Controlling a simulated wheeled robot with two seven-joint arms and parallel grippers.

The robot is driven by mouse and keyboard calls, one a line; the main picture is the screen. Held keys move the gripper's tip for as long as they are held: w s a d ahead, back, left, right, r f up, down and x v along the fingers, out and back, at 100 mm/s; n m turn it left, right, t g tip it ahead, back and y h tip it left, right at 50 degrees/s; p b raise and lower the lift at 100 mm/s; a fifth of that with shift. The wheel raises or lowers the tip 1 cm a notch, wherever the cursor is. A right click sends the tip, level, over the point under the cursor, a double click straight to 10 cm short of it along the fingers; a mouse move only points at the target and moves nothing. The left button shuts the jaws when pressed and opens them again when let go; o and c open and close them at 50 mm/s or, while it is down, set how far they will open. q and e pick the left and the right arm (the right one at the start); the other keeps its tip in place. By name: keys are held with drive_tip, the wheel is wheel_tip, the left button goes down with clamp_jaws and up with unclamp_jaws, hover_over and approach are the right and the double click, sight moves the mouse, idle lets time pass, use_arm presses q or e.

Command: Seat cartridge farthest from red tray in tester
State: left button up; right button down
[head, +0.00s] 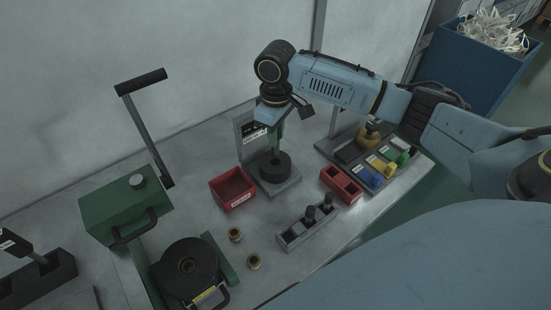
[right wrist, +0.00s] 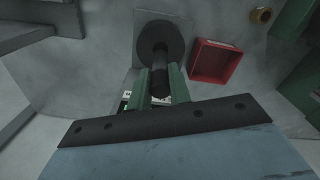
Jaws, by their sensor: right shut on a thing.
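My right gripper (head: 278,135) points down over the tester (head: 283,190), a grey stand with a labelled upright and a thick black round block (head: 274,167) on its base. In the right wrist view its green fingers (right wrist: 161,88) are shut on a dark cylindrical cartridge (right wrist: 160,72). The cartridge's far end overlaps the black round block; I cannot tell whether it is inside it. The open red tray (head: 232,188) is just left of the tester and looks empty. My left gripper is not in view.
A red two-pocket bin (head: 341,185) and a board with coloured blocks (head: 370,178) lie to the right. A green lever press (head: 124,210), a black round fixture (head: 187,268) and two small brass rings (head: 235,235) are at left. A wall stands close behind the tester.

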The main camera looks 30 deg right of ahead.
sight(276, 151)
wheel_tip(276, 151, down, 7)
drive_tip(key=shift+r+b, duration=0.15)
drive_tip(key=shift+b, duration=0.25)
drive_tip(key=shift+f, duration=0.2)
drive_tip(key=c, duration=1.3)
unclamp_jaws()
drive_tip(key=shift+r, duration=0.1)
wheel_tip(276, 151, up, 12)
drive_tip(key=shift+r+p, duration=0.1)
drive_tip(key=shift+p, duration=0.65)
